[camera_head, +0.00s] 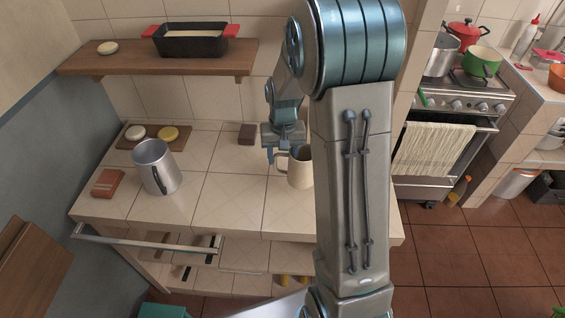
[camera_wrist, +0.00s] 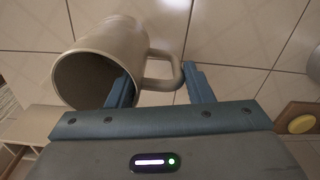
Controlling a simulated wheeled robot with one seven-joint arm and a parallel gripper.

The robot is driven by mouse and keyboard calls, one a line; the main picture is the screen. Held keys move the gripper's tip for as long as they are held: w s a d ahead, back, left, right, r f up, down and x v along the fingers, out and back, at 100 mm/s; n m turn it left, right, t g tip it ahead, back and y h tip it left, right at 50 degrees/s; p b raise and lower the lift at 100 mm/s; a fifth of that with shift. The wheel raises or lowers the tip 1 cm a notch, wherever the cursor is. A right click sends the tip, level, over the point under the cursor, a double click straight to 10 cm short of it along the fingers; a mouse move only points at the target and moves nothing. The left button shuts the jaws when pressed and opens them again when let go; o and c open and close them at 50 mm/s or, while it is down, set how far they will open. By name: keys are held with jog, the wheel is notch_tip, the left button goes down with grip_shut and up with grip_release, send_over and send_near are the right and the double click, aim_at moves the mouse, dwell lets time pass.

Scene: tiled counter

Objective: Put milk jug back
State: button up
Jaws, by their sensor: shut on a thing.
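The cream milk jug (camera_head: 299,172) is at the middle of the tiled counter, partly hidden behind my arm. In the wrist view the jug (camera_wrist: 112,45) shows its dark open mouth toward the camera and its handle to the right. My gripper (camera_head: 283,155) is at the handle side of the jug. In the wrist view my gripper's fingers (camera_wrist: 161,88) lie on either side of the handle, the left one close to the jug's rim. My gripper is shut on the jug's handle. I cannot tell whether the jug's base touches the counter.
A metal pot (camera_head: 158,168) stands on the left of the counter (camera_head: 228,199). A reddish block (camera_head: 108,183), a board with round items (camera_head: 154,138) and a brown block (camera_head: 246,134) lie around it. The wall shelf (camera_head: 150,57) holds a loaf pan (camera_head: 190,42). A stove stands right.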

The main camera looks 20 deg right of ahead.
aim_at(282, 171)
jog(key=shift+a+f+p, duration=0.1)
jog(key=shift+f+p, duration=0.4)
jog(key=shift+f, duration=1.6)
jog(key=shift+f, duration=0.15)
jog(key=o, duration=1.3)
jog(key=shift+c, duration=0.2)
